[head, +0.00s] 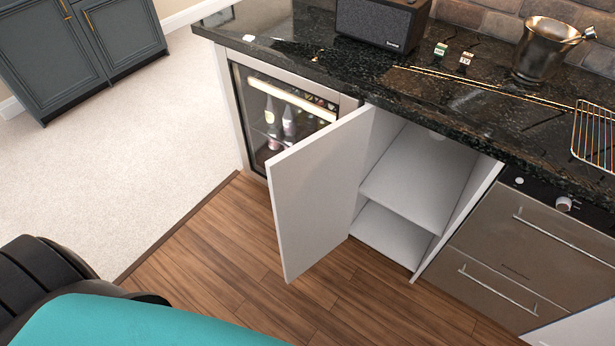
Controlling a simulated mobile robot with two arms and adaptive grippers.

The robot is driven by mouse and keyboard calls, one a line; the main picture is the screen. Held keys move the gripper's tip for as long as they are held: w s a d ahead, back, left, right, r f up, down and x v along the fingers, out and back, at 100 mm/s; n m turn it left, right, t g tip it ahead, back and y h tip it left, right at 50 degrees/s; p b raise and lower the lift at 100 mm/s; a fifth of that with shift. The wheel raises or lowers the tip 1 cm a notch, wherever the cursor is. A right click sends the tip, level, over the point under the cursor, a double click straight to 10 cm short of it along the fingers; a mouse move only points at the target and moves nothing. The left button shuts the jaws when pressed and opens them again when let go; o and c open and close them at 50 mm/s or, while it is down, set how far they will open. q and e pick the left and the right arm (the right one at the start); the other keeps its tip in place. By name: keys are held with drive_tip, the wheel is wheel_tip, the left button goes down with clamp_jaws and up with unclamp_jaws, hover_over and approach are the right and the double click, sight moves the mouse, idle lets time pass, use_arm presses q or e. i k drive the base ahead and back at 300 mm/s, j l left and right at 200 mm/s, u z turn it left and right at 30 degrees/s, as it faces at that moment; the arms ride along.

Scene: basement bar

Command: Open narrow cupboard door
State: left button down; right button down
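The narrow cupboard door (315,190) is white and stands swung wide open, hinged on its left side near the glass-fronted fridge. Behind it the narrow cupboard (405,195) shows a white, empty interior with one shelf. Dark and teal parts of my own body fill the lower left corner. A pale piece at the lower right edge may be part of my arm; I cannot tell. Neither gripper shows in the head view, so I see nothing touching the door.
A glass-fronted fridge (280,112) with bottles is left of the cupboard; steel drawers (535,250) are to its right. The black counter (455,95) above carries a speaker (382,22), an ice bucket (541,50) and a wire rack (597,135). The wooden floor (215,255) is clear.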

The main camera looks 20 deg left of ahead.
sight(314, 183)
drive_tip(key=i+j+z, duration=0.1)
drive_tip(key=j+z, duration=0.15)
drive_tip(key=z, duration=0.15)
drive_tip(key=j+z, duration=0.6)
drive_tip(key=z, duration=0.2)
drive_tip(key=j+z, duration=0.4)
drive_tip(key=l, duration=0.1)
